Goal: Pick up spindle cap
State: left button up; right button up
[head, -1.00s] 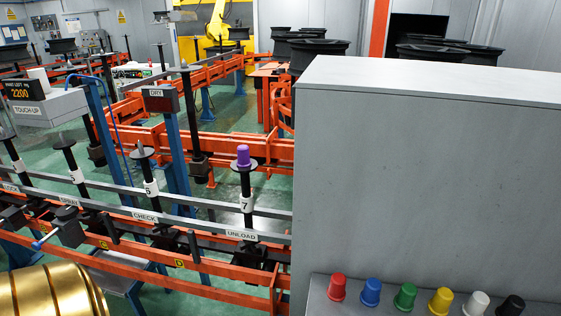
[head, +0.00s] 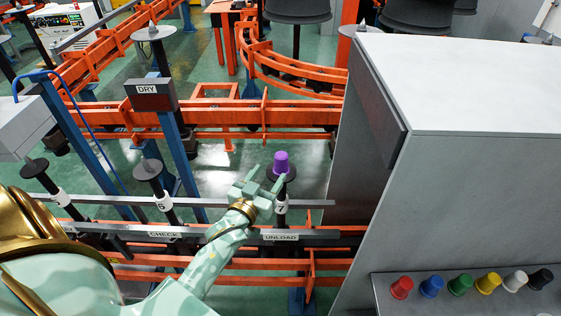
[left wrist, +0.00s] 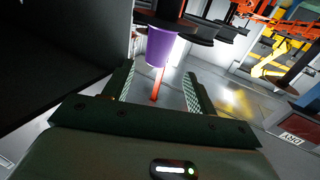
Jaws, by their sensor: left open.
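A purple spindle cap (head: 281,161) sits upright on the dark disc of spindle 7 (head: 281,190), above the UNLOAD sign. My left gripper (head: 266,180) is open and empty, just in front of the cap and slightly to its left. In the left wrist view the cap (left wrist: 160,46) appears beyond the open fingertips (left wrist: 159,72), roughly centred between them, with the dark disc at its wide end. The fingers look apart from the cap. My right gripper is in no view.
A large grey cabinet (head: 460,180) stands right of the spindle. Its front ledge (head: 440,285) holds several coloured caps, including a red (head: 402,288) and a blue one (head: 431,286). Grey rails and orange conveyor beams (head: 230,270) run below my left arm. Spindle 6 (head: 150,172) stands to the left.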

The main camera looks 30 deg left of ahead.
aim_at(284, 152)
pick_arm(q)
jog(key=w, duration=1)
jog(key=shift+a, duration=0.4)
jog(key=shift+s, duration=0.1)
jog(key=c, duration=1)
